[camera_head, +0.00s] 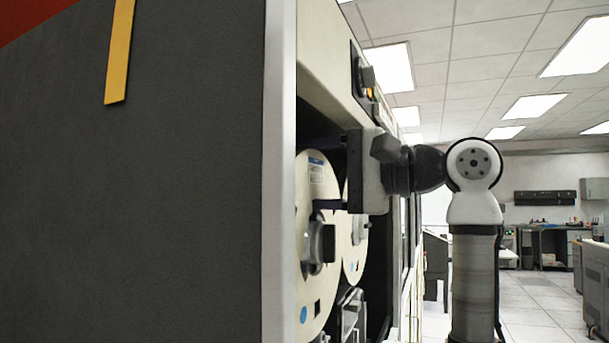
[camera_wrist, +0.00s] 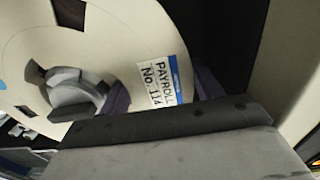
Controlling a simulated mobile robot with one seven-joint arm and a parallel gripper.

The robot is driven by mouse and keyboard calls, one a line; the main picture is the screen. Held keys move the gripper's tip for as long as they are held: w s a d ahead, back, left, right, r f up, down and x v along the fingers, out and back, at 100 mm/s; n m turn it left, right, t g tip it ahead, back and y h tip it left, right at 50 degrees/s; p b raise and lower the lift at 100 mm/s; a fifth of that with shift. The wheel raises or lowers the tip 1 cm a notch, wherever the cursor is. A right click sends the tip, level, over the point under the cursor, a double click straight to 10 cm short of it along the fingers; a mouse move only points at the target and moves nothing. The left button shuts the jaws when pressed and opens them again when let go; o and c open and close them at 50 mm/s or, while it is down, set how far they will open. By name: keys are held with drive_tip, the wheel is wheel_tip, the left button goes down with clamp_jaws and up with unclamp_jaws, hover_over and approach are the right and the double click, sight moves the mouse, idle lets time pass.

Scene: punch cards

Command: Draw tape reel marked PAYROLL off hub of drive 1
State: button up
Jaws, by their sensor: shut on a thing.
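The cream reel marked PAYROLL (camera_wrist: 128,40) fills the upper left of the wrist view, its label (camera_wrist: 165,80) reading PAYROLL No. 114. The hub (camera_wrist: 72,92) also shows in the wrist view. My gripper (camera_head: 328,174) is shut on the reel, one finger by the opening near the hub and the other at the outer rim. The fingers also show in the wrist view (camera_wrist: 163,90), either side of the label. Whether the reel still touches the hub's seat is hidden.
A second cream reel (camera_head: 355,252) is mounted just beyond. A dark cabinet side panel (camera_head: 150,190) blocks the left of the head view. The aisle floor (camera_head: 540,290) at right is open, with desks (camera_head: 550,245) far back.

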drive_tip(key=p+v, duration=0.1)
drive_tip(key=v, duration=0.6)
idle(2.6)
drive_tip(key=p+v, duration=0.3)
drive_tip(key=v, duration=0.7)
drive_tip(key=shift+d, duration=0.3)
drive_tip(key=shift+s+r, duration=0.1)
idle(0.5)
